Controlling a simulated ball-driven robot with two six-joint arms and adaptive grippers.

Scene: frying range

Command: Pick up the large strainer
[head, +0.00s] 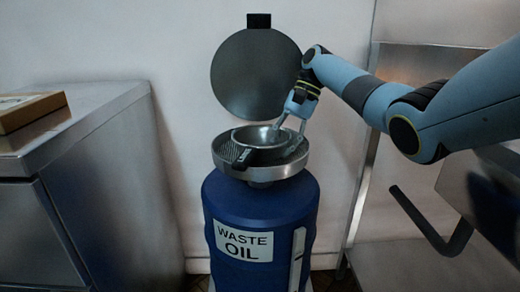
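The large strainer (257,136) is a round metal bowl with a dark handle (243,159) pointing toward the front left. It rests in the wide metal funnel (292,164) on top of the blue waste oil drum. My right gripper (284,136) reaches down from the upper right to the strainer's right rim. Its two fingers are spread apart, one to each side of that rim area. I cannot tell whether either finger touches the strainer. My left gripper is not in view.
The blue drum (262,212) carries a raised round lid (255,75) behind the funnel. A steel counter (95,115) with a wooden-framed box (30,110) stands at left. A steel rack (400,65) and a dark bent handle (430,225) are at right. Open floor space is narrow.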

